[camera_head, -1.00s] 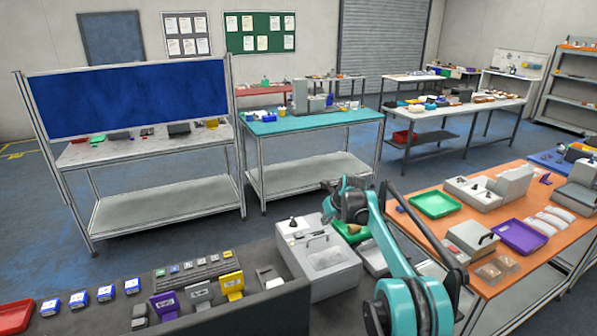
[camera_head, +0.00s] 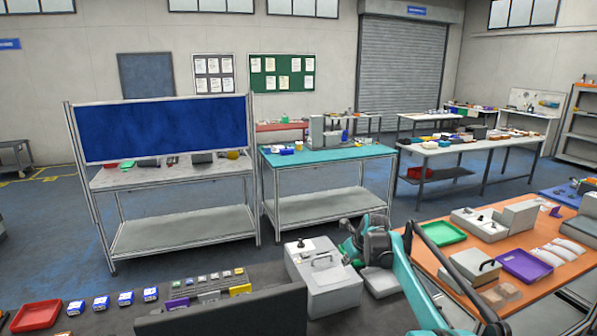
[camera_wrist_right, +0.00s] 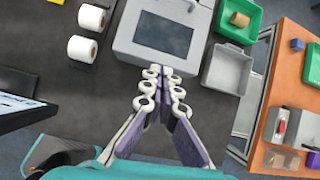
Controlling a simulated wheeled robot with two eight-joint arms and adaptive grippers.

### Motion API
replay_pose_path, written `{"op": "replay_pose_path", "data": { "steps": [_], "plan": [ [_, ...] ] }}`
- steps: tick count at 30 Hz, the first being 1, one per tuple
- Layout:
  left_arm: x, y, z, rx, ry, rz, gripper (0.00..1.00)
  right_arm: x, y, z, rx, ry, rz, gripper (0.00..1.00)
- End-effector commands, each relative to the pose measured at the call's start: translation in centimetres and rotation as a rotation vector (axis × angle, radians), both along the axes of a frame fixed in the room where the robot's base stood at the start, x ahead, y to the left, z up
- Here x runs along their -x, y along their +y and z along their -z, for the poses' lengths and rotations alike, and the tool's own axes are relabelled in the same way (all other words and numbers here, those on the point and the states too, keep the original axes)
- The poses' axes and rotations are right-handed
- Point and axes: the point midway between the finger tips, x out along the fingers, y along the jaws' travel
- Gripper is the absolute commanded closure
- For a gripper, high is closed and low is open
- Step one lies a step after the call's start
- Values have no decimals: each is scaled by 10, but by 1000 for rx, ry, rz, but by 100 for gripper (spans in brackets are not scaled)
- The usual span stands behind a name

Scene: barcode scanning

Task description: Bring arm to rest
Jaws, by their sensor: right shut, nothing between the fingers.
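My right arm (camera_head: 408,280) comes in from the lower right in the head view, teal and grey. Its wrist hangs beside the grey machine (camera_head: 325,283); the fingertips are hidden there. In the right wrist view my right gripper (camera_wrist_right: 161,82) has its purple-grey fingers together at the tips, with nothing between them. The tips show just in front of the grey machine's dark panel (camera_wrist_right: 165,32); I cannot tell whether they touch it. My left arm and gripper do not show.
A grey tray (camera_wrist_right: 227,70) and a green tray (camera_wrist_right: 251,30) lie right of the machine. Two white rolls (camera_wrist_right: 81,48) stand left of it. A dark screen (camera_head: 230,316) and a red tray (camera_head: 36,316) are at the front. The orange table (camera_head: 440,262) is at right.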

Motion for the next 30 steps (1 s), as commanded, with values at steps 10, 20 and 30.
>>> {"op": "replay_pose_path", "data": {
  "steps": [10, 20, 30],
  "plan": [
    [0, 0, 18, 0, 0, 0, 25, 47, 0, -19, 175, -54, -248, 100],
    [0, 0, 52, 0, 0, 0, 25, 161, -1, -31, 537, -147, -759, 100],
    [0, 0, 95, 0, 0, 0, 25, 335, -6, 23, 1051, -231, -1496, 100]
  ]
}}
